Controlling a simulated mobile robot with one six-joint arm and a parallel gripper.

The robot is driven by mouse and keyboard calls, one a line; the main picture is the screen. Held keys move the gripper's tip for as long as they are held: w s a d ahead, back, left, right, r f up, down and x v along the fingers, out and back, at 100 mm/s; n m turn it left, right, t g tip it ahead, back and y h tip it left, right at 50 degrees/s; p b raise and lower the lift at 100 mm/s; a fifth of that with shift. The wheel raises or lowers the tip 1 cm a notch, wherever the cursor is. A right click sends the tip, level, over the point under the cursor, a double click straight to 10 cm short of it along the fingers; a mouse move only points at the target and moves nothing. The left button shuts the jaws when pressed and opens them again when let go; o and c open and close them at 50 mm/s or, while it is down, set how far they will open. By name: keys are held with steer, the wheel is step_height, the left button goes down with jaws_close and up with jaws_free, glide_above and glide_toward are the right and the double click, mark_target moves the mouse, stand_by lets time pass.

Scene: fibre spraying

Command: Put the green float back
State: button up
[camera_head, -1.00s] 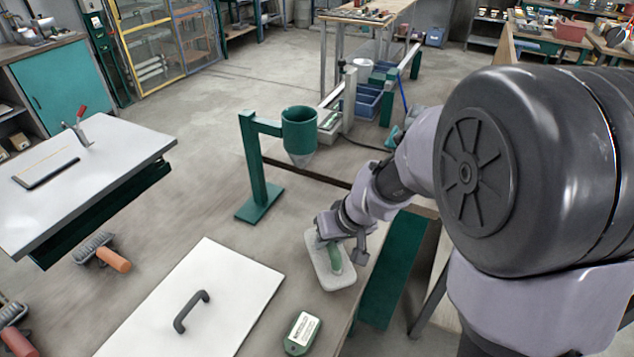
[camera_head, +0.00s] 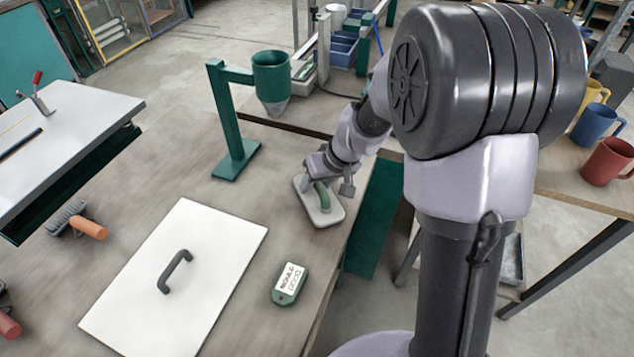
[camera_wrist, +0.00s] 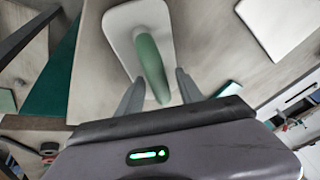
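The green float is a pale flat plate (camera_head: 327,214) with a green handle (camera_head: 322,194), lying on the workbench near its right edge. My gripper (camera_head: 333,188) is low over the float, at its handle. In the wrist view the green handle (camera_wrist: 153,68) runs down between the two grey fingers of my gripper (camera_wrist: 158,92). The fingers are apart, one on each side, with visible gaps to the handle. The float's plate (camera_wrist: 122,22) shows beyond the fingertips. The handle's near end is close to the gripper body.
A white panel with a black handle (camera_head: 215,240) and a green-and-white tag (camera_head: 289,284) lie nearby on the bench. A green stand with a funnel (camera_head: 272,80) rises behind. A roller with an orange handle (camera_head: 88,228) is at left. Mugs (camera_head: 608,160) stand at far right.

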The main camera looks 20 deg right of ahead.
steer(key=shift+r, duration=0.1)
steer(key=p+v, duration=0.5)
steer(key=v, duration=0.7)
steer(key=s+a+r+m, duration=0.2)
steer(key=s+r, duration=0.1)
steer(key=s, duration=0.4)
steer(key=s+a+r+m+t, duration=0.1)
steer(key=s+a+r+m, duration=0.1)
steer(key=s+r, duration=0.2)
steer(key=s+a+r+m, duration=0.1)
steer(key=s+a+r, duration=0.1)
steer(key=s, duration=0.8)
steer(key=shift+s+a+r+m+t+h, duration=0.15)
steer(key=shift+a+r+m+t+h, duration=0.2)
steer(key=shift+r, duration=0.5)
